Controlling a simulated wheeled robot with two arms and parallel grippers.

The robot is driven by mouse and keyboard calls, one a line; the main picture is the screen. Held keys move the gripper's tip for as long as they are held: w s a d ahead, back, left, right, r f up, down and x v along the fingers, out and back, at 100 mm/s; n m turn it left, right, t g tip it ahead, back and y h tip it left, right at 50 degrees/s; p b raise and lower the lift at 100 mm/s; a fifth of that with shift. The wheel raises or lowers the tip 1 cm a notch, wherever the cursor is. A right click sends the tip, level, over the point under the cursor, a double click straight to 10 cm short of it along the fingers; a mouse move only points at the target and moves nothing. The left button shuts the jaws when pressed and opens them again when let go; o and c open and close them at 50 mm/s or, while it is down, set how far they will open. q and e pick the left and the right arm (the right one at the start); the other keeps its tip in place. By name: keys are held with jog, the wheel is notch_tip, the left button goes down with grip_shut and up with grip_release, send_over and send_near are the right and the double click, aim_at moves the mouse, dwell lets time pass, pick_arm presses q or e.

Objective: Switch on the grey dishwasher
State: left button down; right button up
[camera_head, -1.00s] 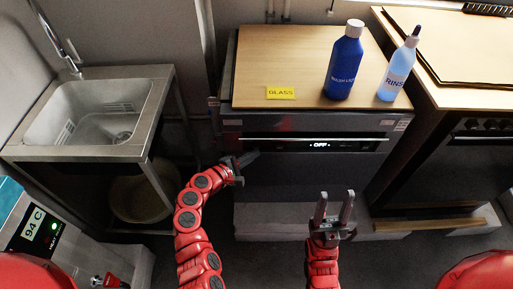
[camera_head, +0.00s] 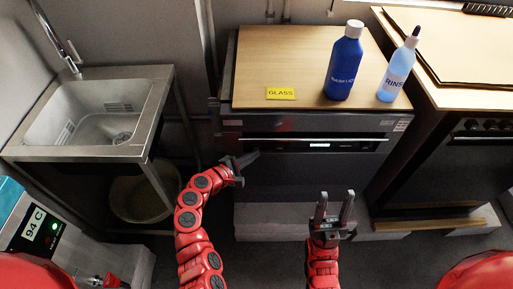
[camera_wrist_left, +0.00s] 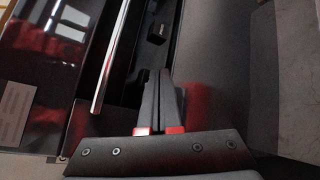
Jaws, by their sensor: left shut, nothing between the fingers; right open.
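The grey dishwasher (camera_head: 290,182) stands under a wooden top, its door shut. Its dark control strip has a small lit display (camera_head: 320,145) showing a plain white bar with no readable word. A bright handle bar (camera_head: 365,139) runs along the front. My left gripper (camera_head: 256,154) is shut and empty at the left end of the strip. In the left wrist view, its closed fingers (camera_wrist_left: 160,72) point at a recess with a small black button (camera_wrist_left: 157,35), seemingly just short of it. My right gripper (camera_head: 335,194) is open and empty in front of the door, below the strip.
On the wooden top (camera_head: 285,60) stand a blue bottle (camera_head: 343,68), a RINSE bottle (camera_head: 396,75) and a yellow GLASS label (camera_head: 281,93). A sink (camera_head: 95,110) is at left, with a bucket (camera_head: 140,198) beneath. A dark oven (camera_head: 450,160) stands at right.

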pick_arm(q)
jog(key=s, duration=0.6)
jog(key=shift+p, duration=0.45)
